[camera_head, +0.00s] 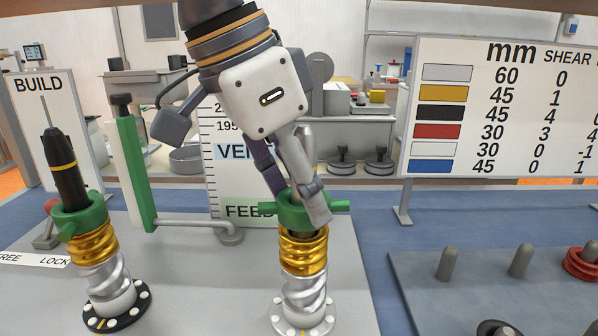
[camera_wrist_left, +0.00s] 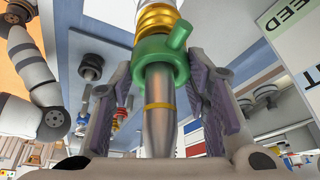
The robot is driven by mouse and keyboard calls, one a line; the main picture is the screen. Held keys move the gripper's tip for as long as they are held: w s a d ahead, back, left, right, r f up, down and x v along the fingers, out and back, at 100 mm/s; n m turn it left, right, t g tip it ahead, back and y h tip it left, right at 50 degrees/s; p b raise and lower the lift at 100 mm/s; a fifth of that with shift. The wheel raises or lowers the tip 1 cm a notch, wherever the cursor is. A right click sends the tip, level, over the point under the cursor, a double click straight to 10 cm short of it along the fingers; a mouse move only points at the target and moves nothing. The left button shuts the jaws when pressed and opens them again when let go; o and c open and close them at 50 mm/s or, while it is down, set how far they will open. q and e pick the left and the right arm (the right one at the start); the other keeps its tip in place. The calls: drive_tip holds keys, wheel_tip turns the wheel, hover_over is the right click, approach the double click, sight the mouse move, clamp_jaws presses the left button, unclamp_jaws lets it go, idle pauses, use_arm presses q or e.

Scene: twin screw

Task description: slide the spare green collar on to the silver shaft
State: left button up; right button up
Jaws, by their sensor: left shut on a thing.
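The green collar (camera_head: 291,212) with side handles sits around the silver shaft, right above a gold threaded piece (camera_head: 303,252) on the right-hand stack. The wrist view shows the collar (camera_wrist_left: 162,64) around the silver shaft (camera_wrist_left: 159,120), whose tapered end with a gold band points toward my palm. My left gripper (camera_head: 296,190) comes down from above and is shut on the collar, with a finger on each side. The fingers hide part of the collar and shaft in the head view. My right gripper is out of view.
A second stack with a black shaft (camera_head: 66,170) and its own green collar (camera_head: 80,215) stands at left. A green upright post (camera_head: 134,170) stands between. Pegs (camera_head: 520,260) and a red ring (camera_head: 583,262) occupy a grey board at right. Signboards stand behind.

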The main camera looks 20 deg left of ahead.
use_arm(q)
drive_tip(key=shift+f, duration=0.55)
drive_tip(key=o, duration=1.4)
drive_tip(key=shift+c, duration=0.2)
drive_tip(key=v, duration=1.2)
drive_tip(key=shift+d, duration=0.1)
